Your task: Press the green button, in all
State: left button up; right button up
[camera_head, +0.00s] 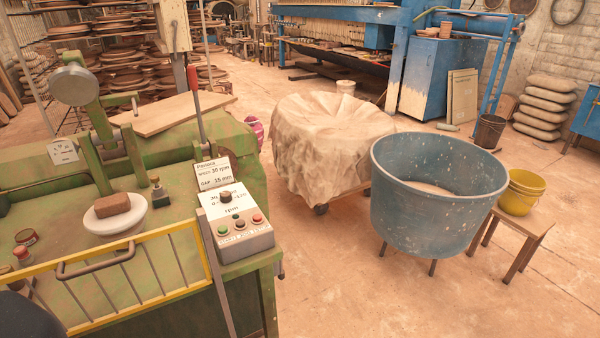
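The green button (222,231) is the leftmost in a row on the sloped front of a grey control box (245,240). A dark button (239,225) and a red button (257,219) sit to its right. A dark knob (225,197) stands on the white panel above them. The box sits on the front right corner of a green machine (180,180). I cannot tell whether the green button is pressed in. Neither of my grippers is in view.
A yellow rail (150,262) guards the machine's front, left of the box. A lever with a red grip (193,80) rises behind the box. A blue tub (425,215) and a cloth-covered cart (330,140) stand right.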

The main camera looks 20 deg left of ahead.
aim_at(222, 229)
jog(key=u, duration=1.25)
